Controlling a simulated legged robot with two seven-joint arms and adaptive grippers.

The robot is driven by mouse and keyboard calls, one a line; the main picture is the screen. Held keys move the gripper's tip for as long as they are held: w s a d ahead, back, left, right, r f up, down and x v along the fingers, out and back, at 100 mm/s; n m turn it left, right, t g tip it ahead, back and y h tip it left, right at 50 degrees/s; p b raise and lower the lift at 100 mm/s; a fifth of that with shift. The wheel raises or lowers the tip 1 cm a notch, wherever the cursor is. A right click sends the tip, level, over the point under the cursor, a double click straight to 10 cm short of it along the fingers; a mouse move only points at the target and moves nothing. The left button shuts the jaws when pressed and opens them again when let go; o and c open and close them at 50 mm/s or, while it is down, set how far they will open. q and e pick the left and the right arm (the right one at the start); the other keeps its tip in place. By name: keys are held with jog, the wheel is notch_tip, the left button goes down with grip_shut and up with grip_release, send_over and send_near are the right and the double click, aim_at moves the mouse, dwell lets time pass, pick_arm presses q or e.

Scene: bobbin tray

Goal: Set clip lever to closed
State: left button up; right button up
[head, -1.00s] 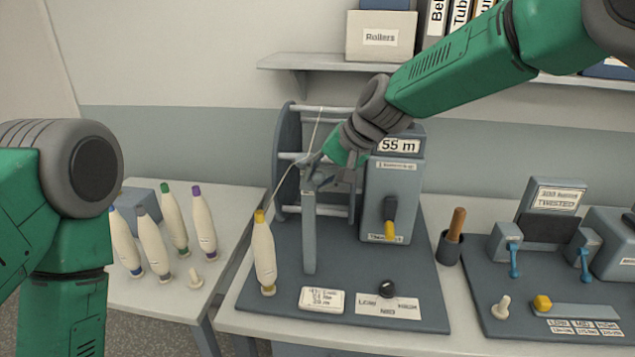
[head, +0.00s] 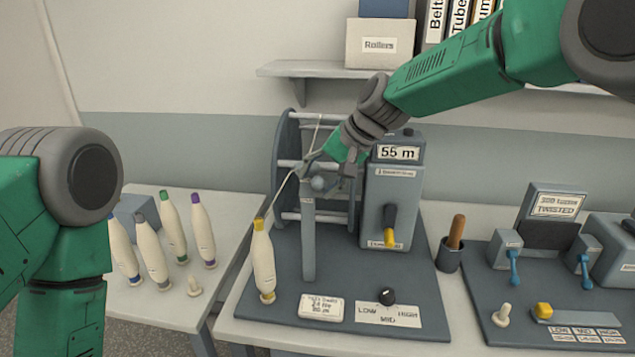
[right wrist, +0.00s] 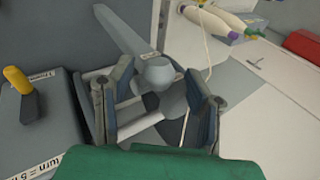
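A slim grey post (head: 308,240) stands upright on the dark base board, with a round grey knob (head: 318,184) at its top. I cannot tell for sure whether this knob belongs to the clip lever. My right gripper (head: 330,175) is at the post's top. In the right wrist view its two fingers are apart, with the knob (right wrist: 158,72) between or just beyond them; no grip on it shows. A pale thread (head: 290,185) runs from the yellow-tipped bobbin (head: 263,262) up to the post's top. My left gripper is out of view.
Behind the post stand a reel frame (head: 284,165) and a grey counter box (head: 391,210) with a yellow-handled lever (head: 390,236). A dial (head: 387,296) sits in front. Several bobbins (head: 173,228) stand left. Blue levers (head: 514,267) are on the right board.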

jog(key=shift+f, duration=0.1)
jog(key=shift+s+d, duration=0.1)
jog(key=v, duration=1.1)
jog(key=shift+d+r, duration=0.2)
jog(key=shift+r, duration=0.1)
